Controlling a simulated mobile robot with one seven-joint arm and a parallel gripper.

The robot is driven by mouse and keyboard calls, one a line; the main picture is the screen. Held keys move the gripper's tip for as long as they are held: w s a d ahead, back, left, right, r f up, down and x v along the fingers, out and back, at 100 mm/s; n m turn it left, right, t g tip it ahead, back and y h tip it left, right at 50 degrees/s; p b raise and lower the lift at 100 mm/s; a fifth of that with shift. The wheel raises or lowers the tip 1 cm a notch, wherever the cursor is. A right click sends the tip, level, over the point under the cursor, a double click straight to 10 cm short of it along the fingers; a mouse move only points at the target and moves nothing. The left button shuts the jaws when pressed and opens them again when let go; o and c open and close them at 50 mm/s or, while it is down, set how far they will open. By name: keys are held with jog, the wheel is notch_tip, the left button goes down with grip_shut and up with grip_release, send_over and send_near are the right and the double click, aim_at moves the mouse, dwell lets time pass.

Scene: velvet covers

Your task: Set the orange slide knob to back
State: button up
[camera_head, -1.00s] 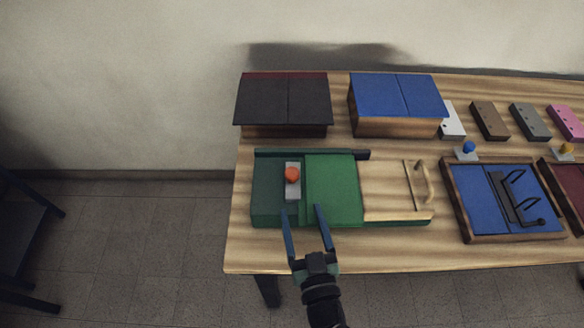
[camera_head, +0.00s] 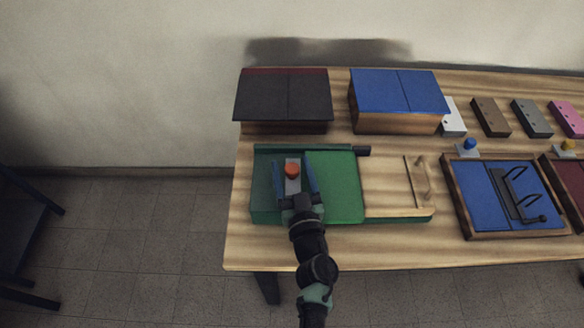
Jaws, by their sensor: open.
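The orange slide knob (camera_head: 291,170) stands on a pale grey plate (camera_head: 292,186) on the left part of a green box with a sliding cover (camera_head: 340,187). The knob shows near the back end of the plate. My gripper (camera_head: 292,166) is open, with one blue finger to the left of the knob and the other to its right. In this view the fingers look apart from the knob. Their height relative to it is hard to tell. My wrist hides the front of the plate.
Behind the green box stand a dark-lidded box (camera_head: 283,98) and a blue-lidded box (camera_head: 398,95). To the right are a blue tray with a black handle (camera_head: 480,195), a blue knob (camera_head: 470,144) and several small blocks. Bare wood shows along the table's front edge (camera_head: 380,246).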

grip_shut()
dwell(1.3)
